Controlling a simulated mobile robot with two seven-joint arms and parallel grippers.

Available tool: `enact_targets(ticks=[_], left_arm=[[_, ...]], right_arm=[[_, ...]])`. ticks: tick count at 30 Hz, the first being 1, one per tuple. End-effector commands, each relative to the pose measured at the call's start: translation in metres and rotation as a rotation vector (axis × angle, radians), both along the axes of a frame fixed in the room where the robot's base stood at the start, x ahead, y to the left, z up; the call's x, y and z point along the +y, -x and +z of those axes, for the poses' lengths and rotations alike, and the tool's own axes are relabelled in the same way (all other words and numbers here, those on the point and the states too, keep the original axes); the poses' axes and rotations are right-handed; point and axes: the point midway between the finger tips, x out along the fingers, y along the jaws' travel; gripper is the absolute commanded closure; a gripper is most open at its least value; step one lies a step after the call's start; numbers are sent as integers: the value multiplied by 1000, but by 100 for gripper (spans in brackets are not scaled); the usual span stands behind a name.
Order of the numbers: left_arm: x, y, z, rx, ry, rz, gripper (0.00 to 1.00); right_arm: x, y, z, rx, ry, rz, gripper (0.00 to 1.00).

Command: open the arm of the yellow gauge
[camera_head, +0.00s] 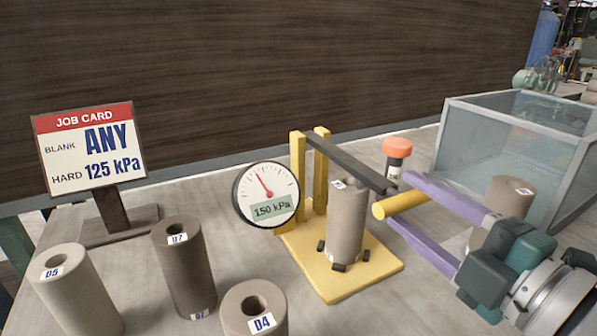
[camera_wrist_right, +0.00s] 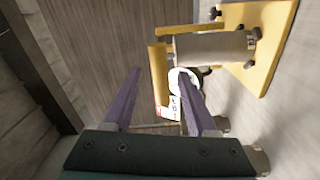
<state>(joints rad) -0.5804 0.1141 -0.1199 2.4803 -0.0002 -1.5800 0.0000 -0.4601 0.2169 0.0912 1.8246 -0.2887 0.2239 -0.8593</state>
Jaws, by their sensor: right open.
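The yellow gauge (camera_head: 376,280) has two upright posts, a round dial reading 150 kPa (camera_head: 265,193) and a dark arm (camera_head: 340,158). The arm is down, running across at the top of a grey-brown clay cylinder (camera_head: 346,218) on the base. A yellow bar handle (camera_head: 398,205) sticks out at the arm's free end. My right gripper (camera_head: 398,200) is open, its purple fingers either side of the handle, without visible gripping. In the right wrist view, the handle (camera_wrist_right: 158,85) lies between the fingers, near their tips. My left gripper is not in view.
Clay cylinders D5 (camera_head: 75,295), D7 (camera_head: 183,270) and D4 (camera_head: 253,312) stand at front left. A job card (camera_head: 90,150) stands behind them. An orange-capped container (camera_head: 397,150) is behind the handle. A clear box (camera_head: 500,140) and another cylinder (camera_head: 510,197) are close to my right gripper.

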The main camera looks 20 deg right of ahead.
Motion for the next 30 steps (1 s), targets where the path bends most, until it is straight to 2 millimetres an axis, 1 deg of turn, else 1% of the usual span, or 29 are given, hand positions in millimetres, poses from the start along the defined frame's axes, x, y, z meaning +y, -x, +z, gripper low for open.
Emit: enact_targets(ticks=[1, 3, 7, 11, 18, 30], left_arm=[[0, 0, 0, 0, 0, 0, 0], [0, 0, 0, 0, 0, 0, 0], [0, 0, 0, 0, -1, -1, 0], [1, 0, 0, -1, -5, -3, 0], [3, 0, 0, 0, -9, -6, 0], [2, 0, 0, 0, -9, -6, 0]], right_arm=[[0, -10, 1, -3, 1, 0, 42], [2, -20, 1, -2, 0, 1, 42], [2, -32, 0, 0, -1, -1, 42], [3, -36, 0, 1, -2, -1, 42], [3, -37, 0, 2, -2, -1, 43], [3, -36, 0, 2, -2, -1, 88]])
